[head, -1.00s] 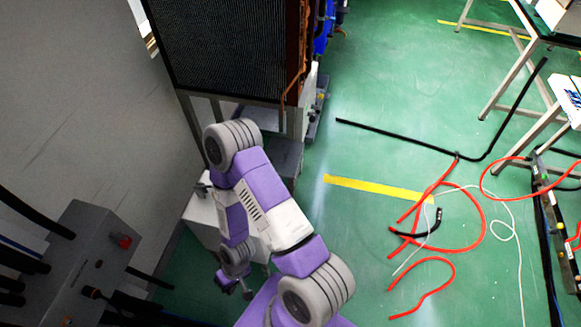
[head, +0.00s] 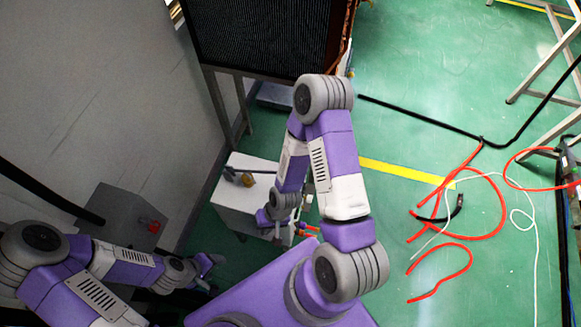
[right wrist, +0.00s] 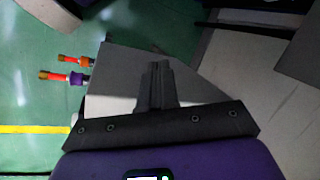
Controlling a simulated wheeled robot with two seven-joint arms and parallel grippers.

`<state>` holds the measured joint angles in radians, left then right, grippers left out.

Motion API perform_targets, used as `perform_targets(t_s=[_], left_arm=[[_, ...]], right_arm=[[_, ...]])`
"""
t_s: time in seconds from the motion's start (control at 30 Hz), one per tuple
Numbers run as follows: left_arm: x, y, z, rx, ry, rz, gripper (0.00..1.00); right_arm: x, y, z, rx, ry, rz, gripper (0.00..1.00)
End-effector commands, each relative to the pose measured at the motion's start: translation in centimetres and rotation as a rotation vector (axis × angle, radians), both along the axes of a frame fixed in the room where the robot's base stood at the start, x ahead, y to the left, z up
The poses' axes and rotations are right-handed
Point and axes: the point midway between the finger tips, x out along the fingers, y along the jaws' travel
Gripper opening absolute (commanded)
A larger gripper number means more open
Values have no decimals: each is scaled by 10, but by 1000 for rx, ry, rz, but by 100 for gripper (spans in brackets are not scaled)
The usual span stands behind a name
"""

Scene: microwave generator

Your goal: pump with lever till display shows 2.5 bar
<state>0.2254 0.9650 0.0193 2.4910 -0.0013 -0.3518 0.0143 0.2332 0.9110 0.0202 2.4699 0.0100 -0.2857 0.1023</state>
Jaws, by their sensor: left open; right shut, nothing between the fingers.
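A white box-shaped unit (head: 236,205) stands on the floor beside the wall in the head view. On its top is a small yellowish fitting with a thin dark, lever-like bar (head: 262,172). No display reading is visible. My right gripper (head: 268,217) is at the box's right side, partly hidden by its own wrist. In the right wrist view the right gripper (right wrist: 155,75) is shut and empty, in front of a grey box surface (right wrist: 115,75); contact cannot be told. My left gripper (head: 214,261) is open, low and left of my base, in front of the box.
Red-and-yellow hose fittings (right wrist: 70,77) stick out beside the box. A grey cabinet (head: 125,215) stands at the left wall. A large black finned unit (head: 260,35) is behind. Red hoses (head: 440,258) lie on the green floor at right.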

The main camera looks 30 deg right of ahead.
Motion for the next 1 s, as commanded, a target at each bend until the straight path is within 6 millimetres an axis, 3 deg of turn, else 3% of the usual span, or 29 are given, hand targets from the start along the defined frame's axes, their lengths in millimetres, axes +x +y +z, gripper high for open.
perform_targets(t_s=[0.03,0.2,0.4,0.5,0.7,1.0], left_arm=[[0,0,15,0,-1,0,63],[1,0,54,0,-1,-1,63],[1,0,89,-1,-1,-1,63],[1,0,98,-1,-1,-1,63],[1,0,104,0,-1,-1,63],[1,0,103,0,-1,-1,63]], right_arm=[[16,-10,24,-2,4,-78,0],[63,-49,111,19,89,-448,0],[96,-89,209,77,192,-841,0],[103,-101,243,104,232,-970,0],[106,-111,270,128,271,-1078,0],[106,-111,269,129,274,-1083,0]])
